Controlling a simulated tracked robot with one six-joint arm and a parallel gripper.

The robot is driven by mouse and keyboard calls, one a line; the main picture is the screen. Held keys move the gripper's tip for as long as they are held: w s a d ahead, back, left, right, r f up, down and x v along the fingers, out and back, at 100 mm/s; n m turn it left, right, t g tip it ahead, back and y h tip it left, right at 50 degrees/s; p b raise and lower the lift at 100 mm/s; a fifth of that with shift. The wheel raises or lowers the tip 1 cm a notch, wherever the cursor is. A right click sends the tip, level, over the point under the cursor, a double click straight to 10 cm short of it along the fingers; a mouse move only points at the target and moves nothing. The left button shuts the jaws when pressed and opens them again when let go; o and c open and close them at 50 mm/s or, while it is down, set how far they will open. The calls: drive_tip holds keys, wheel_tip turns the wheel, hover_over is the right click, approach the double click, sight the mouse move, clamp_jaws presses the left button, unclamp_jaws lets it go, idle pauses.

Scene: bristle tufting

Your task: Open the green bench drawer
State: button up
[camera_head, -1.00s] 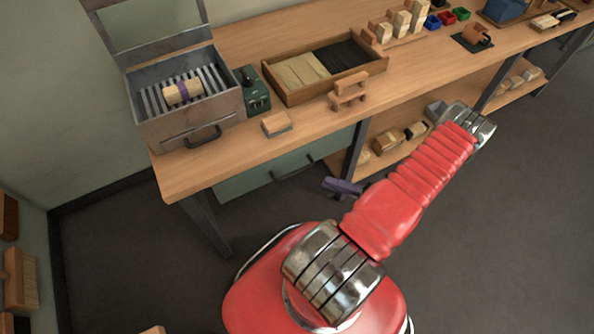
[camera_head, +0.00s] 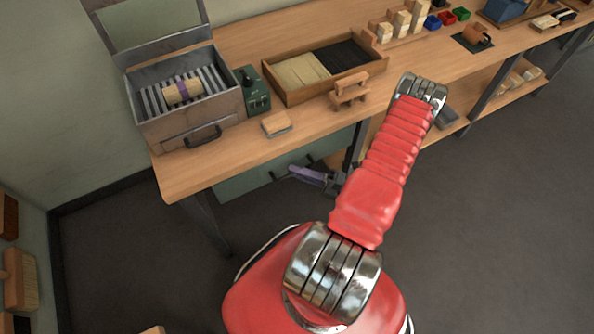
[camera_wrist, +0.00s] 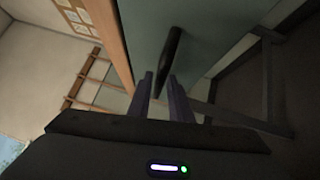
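The green bench drawer (camera_head: 240,183) sits under the left part of the workbench and looks closed. Its dark bar handle (camera_head: 279,176) is partly hidden by my gripper in the head view. In the wrist view the drawer's green front (camera_wrist: 215,35) fills the upper middle, and the handle (camera_wrist: 172,55) runs down toward my gripper (camera_wrist: 161,88). My gripper's two purple fingers are apart, with the handle's near end showing between their tips. I cannot tell whether they touch it. In the head view my gripper (camera_head: 310,177) is just in front of the drawer.
The wooden bench top (camera_head: 240,150) overhangs the drawer. Dark bench legs (camera_head: 207,222) stand beside it. A metal box with a lid (camera_head: 190,125) and a wooden tray (camera_head: 325,70) stand on top. The dark floor (camera_head: 150,260) before the bench is clear.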

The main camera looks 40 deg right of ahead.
drive_tip(key=shift+w+a, duration=0.15)
drive_tip(key=shift+w, duration=0.15)
clamp_jaws()
idle(0.4)
drive_tip(key=shift+s, duration=0.1)
